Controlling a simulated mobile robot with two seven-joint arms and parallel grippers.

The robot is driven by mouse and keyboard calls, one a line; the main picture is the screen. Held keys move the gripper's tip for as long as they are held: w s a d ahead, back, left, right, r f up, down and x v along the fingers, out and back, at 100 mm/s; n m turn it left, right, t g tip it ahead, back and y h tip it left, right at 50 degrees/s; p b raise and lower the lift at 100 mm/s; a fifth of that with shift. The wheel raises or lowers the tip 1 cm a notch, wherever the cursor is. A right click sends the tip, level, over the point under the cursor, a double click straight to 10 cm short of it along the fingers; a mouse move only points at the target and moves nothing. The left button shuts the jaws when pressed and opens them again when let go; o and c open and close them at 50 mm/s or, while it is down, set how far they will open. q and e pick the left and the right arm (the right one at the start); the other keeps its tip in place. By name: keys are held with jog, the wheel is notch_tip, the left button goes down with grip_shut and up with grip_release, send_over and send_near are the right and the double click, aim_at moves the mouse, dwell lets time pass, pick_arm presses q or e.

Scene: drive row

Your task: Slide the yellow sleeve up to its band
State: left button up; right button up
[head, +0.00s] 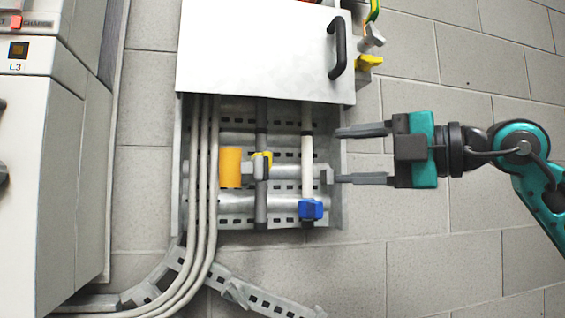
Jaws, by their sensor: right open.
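An orange-yellow sleeve-like cylinder (231,168) is at the left inside the open wall box, beside the light cables. A smaller yellow piece (267,156) shows next to it at the dark upright rod (261,195); I cannot tell whether it is the band. A grey horizontal bar (296,172) runs right from near the rod to a grey block. My right gripper (341,156) is open and empty, coming in from the right, its fingertips at the box's right side, apart from the orange-yellow cylinder. My left gripper is not in view.
A white cover (255,50) with a black handle (338,48) overhangs the box top. A blue fitting (311,209) sits on the pale upright pipe (307,150). Light cables (204,150) run down the left. A cabinet (45,170) stands at far left.

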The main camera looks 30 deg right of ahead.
pick_arm(q)
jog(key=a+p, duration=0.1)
jog(key=p, duration=0.1)
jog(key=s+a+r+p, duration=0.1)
jog(key=p, duration=0.1)
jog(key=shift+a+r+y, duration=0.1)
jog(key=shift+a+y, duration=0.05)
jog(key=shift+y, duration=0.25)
pick_arm(e)
jog(key=x, duration=1.3)
jog(key=shift+s+d, duration=0.1)
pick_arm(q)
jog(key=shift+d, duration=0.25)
pick_arm(e)
grip_shut()
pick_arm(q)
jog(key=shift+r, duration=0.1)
pick_arm(e)
jog(key=shift+r, duration=0.1)
